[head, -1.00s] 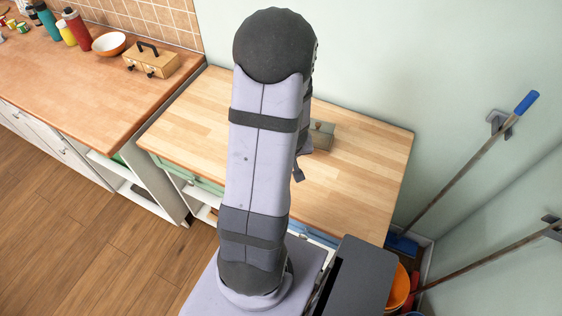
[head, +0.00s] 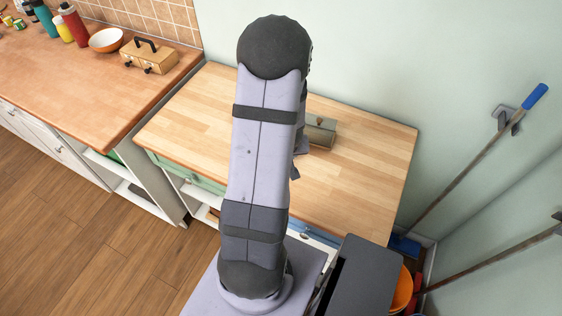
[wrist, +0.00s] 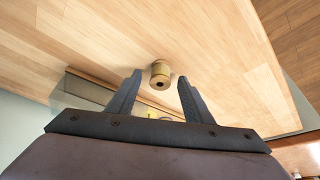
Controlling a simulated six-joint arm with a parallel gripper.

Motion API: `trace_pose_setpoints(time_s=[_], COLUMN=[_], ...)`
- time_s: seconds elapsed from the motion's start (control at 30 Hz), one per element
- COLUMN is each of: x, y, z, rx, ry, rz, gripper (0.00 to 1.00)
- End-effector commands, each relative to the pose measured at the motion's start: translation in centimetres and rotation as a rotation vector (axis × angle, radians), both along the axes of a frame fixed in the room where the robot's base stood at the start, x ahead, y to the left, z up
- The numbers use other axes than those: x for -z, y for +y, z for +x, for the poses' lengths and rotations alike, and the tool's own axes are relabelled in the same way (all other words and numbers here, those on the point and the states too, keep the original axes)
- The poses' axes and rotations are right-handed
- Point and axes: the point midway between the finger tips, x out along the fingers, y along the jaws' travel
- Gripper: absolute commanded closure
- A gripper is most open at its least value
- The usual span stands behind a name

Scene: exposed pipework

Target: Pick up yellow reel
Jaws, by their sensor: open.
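A small yellow-olive cylinder with a dark hole in its end, which looks like the yellow reel (wrist: 160,70), sits on the light wooden worktop in the wrist view. My gripper (wrist: 159,79) is open, with one finger on each side of the reel in the picture. No contact shows, and the distance between fingers and reel is hard to tell. In the head view my arm hides the reel and most of the gripper.
A grey-green box (head: 320,130) stands on the wooden worktop (head: 365,150), close to the reel; it also shows in the wrist view (wrist: 88,91). A small yellow thing (wrist: 152,113) shows partly behind the gripper body. The worktop's right side is clear.

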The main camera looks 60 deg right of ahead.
Motion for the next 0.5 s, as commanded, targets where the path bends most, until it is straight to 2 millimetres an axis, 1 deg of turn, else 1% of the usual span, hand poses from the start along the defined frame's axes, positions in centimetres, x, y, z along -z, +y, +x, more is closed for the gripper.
trace_pose_setpoints(time_s=[0.03, 0.1, 0.37, 0.4, 0.47, 0.5], x=[0.68, 0.93, 0.94, 0.93, 0.93, 0.93], y=[-0.1, -0.28, -0.38, -0.38, -0.37, -0.37], z=[0.1, 0.2, 0.24, 0.24, 0.24, 0.24], rx=[0.0, 0.001, 0.0, 0.0, 0.0, 0.0], ry=[0.0, 0.0, 0.0, 0.0, 0.0, 0.0], rz=[0.001, 0.0, 0.0, 0.0, 0.0, 0.0], gripper=[0.54, 0.54, 0.54, 0.58, 0.73, 0.82])
